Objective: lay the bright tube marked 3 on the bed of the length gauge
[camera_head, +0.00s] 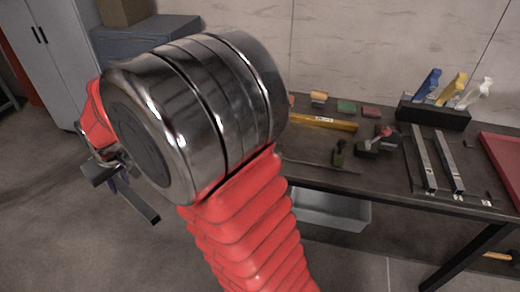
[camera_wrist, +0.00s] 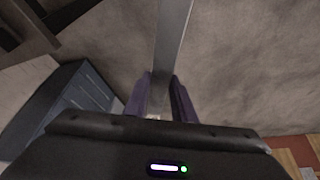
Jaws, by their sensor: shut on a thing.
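In the wrist view my gripper (camera_wrist: 160,82) has its two purple fingers closed on a bright, straight metal tube (camera_wrist: 173,35), which runs away from me past the top edge. No number shows on it. In the head view my gripper (camera_head: 122,186) is at the left, partly hidden behind my arm, over the floor and well away from the bench. On the bench (camera_head: 395,178), two bright metal bars (camera_head: 423,160) (camera_head: 449,161) lie side by side at the right; no number is readable on them. I cannot tell for certain which thing is the length gauge.
A black holder with blue, yellow and white-handled tools (camera_head: 435,114) stands behind the bars. A red tray (camera_head: 505,158) is at the right edge. A yellow bar (camera_head: 322,121) and small dark tools (camera_head: 367,148) lie further left. A grey bin (camera_head: 325,210) sits below.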

